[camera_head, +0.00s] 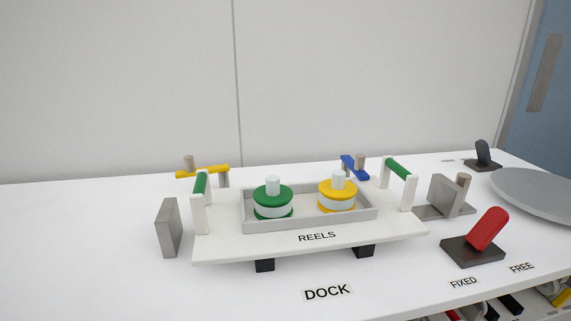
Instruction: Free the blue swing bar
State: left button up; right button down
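The blue swing bar (352,169) sits behind the reel board at the back of the table, right of centre. A tan peg (361,163) stands at it. The bar's lower part is partly hidden behind the tray, so I cannot tell what it rests against. A red lever (487,230) on a dark base (462,253) stands at the right, tilted up to the right. Labels FIXED (463,282) and FREE (522,267) lie in front of it. Neither of my grippers is in view.
The white REELS board (270,246) carries a grey tray (312,222), a green reel (273,197), a yellow reel (337,193) and two green handles (199,184) (397,168). A yellow bar (202,171) is behind left. A grey block (167,228) stands left. The left table is clear.

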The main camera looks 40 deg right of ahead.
aim_at(357, 167)
jog(key=z, duration=1.55)
